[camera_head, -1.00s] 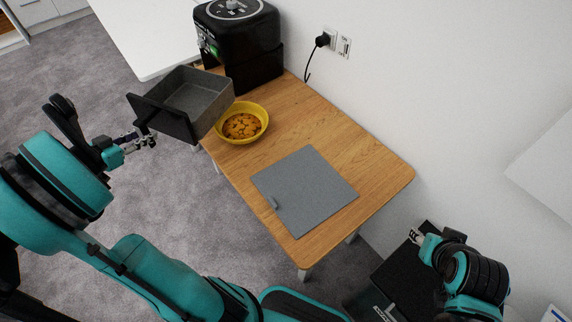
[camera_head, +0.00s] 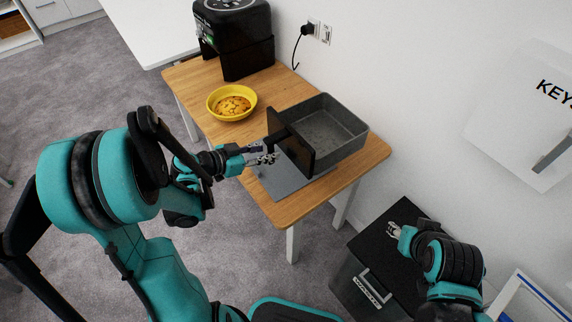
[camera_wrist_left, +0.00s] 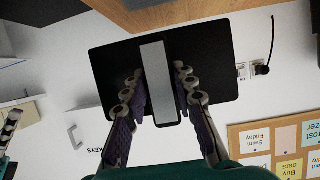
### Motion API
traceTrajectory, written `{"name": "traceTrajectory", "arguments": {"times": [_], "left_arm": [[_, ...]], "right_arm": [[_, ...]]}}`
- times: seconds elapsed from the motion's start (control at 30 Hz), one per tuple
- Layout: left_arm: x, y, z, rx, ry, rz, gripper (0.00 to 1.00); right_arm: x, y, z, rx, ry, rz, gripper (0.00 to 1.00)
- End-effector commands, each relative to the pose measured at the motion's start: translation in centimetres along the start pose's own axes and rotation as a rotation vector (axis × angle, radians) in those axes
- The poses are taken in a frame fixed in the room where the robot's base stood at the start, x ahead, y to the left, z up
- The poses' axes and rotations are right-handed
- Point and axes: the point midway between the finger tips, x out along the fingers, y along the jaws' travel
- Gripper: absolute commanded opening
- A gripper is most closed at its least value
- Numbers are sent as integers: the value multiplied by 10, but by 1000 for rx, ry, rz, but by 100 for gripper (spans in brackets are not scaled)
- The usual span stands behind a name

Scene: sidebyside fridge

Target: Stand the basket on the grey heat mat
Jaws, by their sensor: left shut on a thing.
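The basket (camera_head: 330,127) is an open grey box with a black front panel, seen in the head view over the right part of the table. My left gripper (camera_head: 268,158) is shut on its handle. The wrist view shows the black panel (camera_wrist_left: 110,72) and the pale handle (camera_wrist_left: 160,85) between the two fingers. The grey heat mat (camera_head: 272,180) lies on the table below the basket, which hides much of it. I cannot tell whether the basket's bottom touches it. My right gripper (camera_head: 394,230) is over the black bin, too small to read its jaws.
A yellow bowl of food (camera_head: 232,103) stands on the wooden table (camera_head: 190,80). The black air fryer (camera_head: 234,40) is at the table's back. A black-lidded bin (camera_head: 372,262) stands on the floor at the right. A white wall runs behind the table.

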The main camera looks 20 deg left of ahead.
Motion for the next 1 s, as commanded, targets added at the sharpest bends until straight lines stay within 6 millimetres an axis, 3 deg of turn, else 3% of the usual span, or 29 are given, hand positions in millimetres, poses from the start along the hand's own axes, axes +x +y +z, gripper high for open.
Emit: {"name": "traceTrajectory", "arguments": {"times": [0.17,0.63,1.0], "left_arm": [[8,7,4,8,2,22,0],[-20,-70,78,7,3,20,0],[-19,-82,105,9,3,23,0]], "right_arm": [[3,0,2,0,0,0,40],[33,0,24,0,0,0,40],[44,0,32,0,0,0,40]]}}
